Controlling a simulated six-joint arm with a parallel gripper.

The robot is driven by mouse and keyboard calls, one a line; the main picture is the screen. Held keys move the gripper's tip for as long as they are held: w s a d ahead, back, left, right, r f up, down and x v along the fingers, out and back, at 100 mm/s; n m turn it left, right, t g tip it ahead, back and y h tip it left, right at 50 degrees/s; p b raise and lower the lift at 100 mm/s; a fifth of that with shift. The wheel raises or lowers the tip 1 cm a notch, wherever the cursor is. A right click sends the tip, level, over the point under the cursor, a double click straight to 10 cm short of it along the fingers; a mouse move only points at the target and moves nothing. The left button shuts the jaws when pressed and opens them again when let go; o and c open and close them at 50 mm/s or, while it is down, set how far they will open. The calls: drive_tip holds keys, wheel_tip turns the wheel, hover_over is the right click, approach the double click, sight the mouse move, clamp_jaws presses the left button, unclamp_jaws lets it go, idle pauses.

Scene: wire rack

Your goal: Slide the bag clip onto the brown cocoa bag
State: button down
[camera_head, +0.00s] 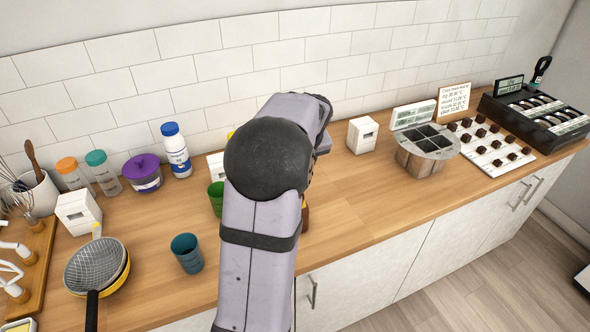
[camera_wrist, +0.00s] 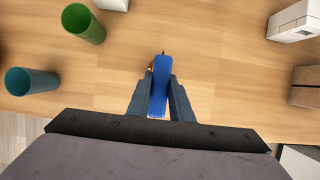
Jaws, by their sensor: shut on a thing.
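My gripper (camera_wrist: 161,84) is shut on a blue bag clip (camera_wrist: 160,73), which is long and narrow and points away from the wrist in the wrist view. A small brown patch shows at the left of the clip's far end; I cannot tell whether it is the cocoa bag or whether the clip is around it. In the head view my arm covers the clip and the gripper fingers. A brown thing (camera_head: 305,217) peeks out at the right edge of my arm, possibly the cocoa bag, mostly hidden.
A green cup (camera_wrist: 84,23) and a teal cup (camera_wrist: 32,86) stand to the left. A white box (camera_head: 362,136) and a divided metal container (camera_head: 424,147) stand to the right. Pans (camera_head: 97,266) lie at the far left. The wooden counter (camera_head: 350,200) is bare right of my arm.

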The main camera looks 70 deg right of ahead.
drive_tip(key=shift+f, duration=0.9)
idle(0.9)
idle(0.6)
drive_tip(key=c, duration=1.5)
unclamp_jaws()
drive_tip(key=shift+r, duration=0.1)
drive_tip(key=shift+p+v, duration=2.65)
drive_tip(key=shift+v, duration=0.35)
drive_tip(key=b+v, duration=0.2)
drive_tip(key=v, duration=0.5)
drive_tip(key=shift+s+a+r, duration=0.1)
